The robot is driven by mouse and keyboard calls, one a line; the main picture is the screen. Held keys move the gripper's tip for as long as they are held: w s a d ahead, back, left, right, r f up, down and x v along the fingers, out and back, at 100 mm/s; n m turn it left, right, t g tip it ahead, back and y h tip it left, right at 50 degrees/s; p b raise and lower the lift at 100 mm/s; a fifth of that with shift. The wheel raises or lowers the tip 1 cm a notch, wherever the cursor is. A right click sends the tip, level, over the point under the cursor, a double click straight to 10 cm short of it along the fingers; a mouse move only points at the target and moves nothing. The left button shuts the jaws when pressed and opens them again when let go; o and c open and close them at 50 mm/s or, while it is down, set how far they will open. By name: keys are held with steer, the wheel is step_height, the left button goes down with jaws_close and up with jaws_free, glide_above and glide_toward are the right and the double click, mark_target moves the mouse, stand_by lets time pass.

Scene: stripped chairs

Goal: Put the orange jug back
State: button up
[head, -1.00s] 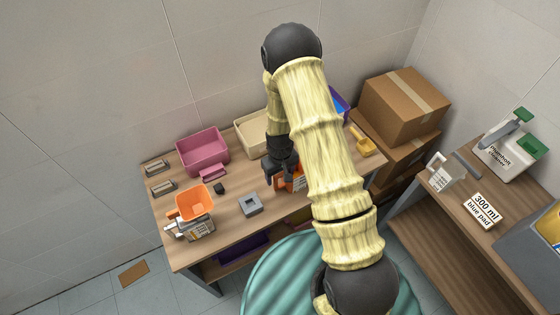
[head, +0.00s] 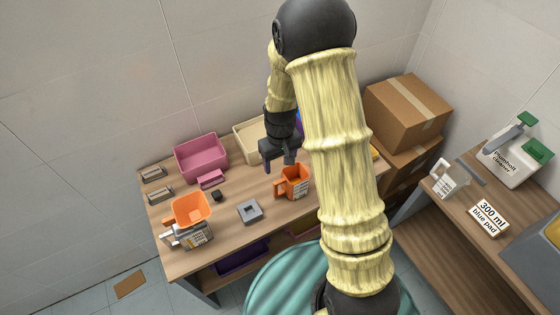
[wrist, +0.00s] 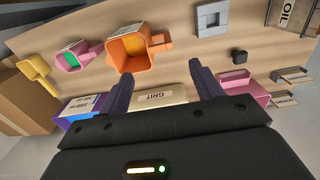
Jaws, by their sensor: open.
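The orange jug (head: 297,182) stands upright on the wooden bench, right of the grey square block (head: 250,211). Its handle is on its left side and a white label shows on its front. In the wrist view the orange jug (wrist: 128,52) lies beyond my fingers, its open top visible. My gripper (head: 282,160) is open and empty, raised behind the jug and apart from it. In the wrist view the fingers of my gripper (wrist: 162,85) are spread wide, with nothing between them. A pink jug (wrist: 75,58) stands beside the orange one; my arm hides it in the head view.
A pink bin (head: 201,158), a cream bin (head: 243,131) marked GRIT and a blue bin (wrist: 78,107) line the back.

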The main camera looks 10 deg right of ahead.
stand_by(0.5)
steer(key=s+d+r+m+t, duration=0.2)
steer(key=s+d+r, duration=0.3)
steer(key=s+r, duration=0.7)
step_height(320, 180, up, 2)
steer(key=shift+s+m+t, duration=0.3)
steer(key=shift+s+m, duration=0.05)
steer(key=shift+m, duration=0.45)
steer(key=shift+d, duration=0.1)
steer(key=shift+w, duration=0.1)
